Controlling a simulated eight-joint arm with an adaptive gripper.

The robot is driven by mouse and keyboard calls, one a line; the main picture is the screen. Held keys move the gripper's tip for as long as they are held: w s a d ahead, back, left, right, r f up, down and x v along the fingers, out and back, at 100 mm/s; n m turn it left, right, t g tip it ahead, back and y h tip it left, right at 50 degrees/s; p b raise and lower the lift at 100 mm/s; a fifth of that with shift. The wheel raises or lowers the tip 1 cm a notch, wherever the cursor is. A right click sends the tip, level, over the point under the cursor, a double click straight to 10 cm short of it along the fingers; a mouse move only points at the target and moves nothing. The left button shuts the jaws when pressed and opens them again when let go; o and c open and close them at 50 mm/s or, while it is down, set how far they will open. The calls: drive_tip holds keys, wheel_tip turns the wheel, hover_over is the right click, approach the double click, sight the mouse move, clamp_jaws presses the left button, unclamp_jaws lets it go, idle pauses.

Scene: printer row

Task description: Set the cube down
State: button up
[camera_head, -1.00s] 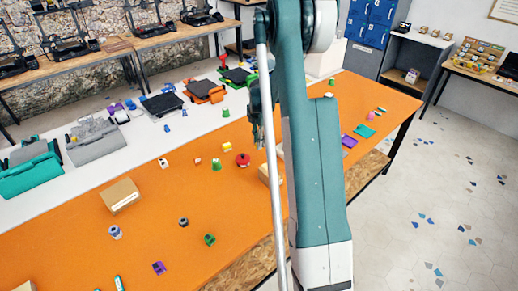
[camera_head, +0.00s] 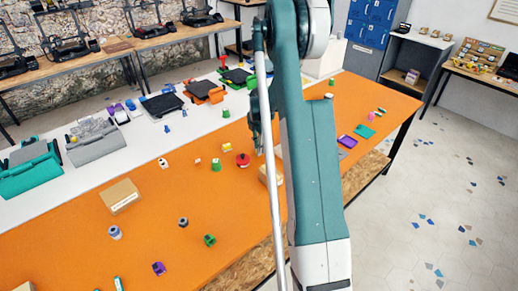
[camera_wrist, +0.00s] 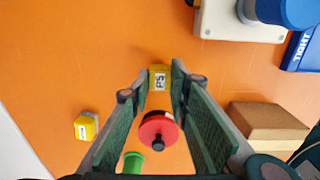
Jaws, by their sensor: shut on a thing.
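A small yellow cube with a white label reading "PS" (camera_wrist: 160,78) sits between the fingertips of my gripper (camera_wrist: 161,88) in the wrist view. The fingers are shut on it from both sides, and orange tabletop shows around it. I cannot tell whether its underside touches the table. In the head view my gripper (camera_head: 258,148) hangs low over the orange table (camera_head: 110,240), partly behind my arm, and the cube cannot be made out there.
A red round thing with a black knob (camera_wrist: 158,128) shows between my fingers, near a green piece (camera_wrist: 133,162). Another yellow piece (camera_wrist: 86,127) lies left, a cardboard box (camera_wrist: 268,125) right. A white-based blue object (camera_wrist: 240,20) and a blue "TIGHT" block (camera_wrist: 302,50) lie ahead.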

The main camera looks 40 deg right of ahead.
drive_tip(key=shift+f, duration=0.15)
drive_tip(key=o, duration=0.7)
drive_tip(key=shift+r, duration=0.2)
wheel_tip(320, 180, up, 12)
drive_tip(key=shift+p, duration=0.4)
idle(0.7)
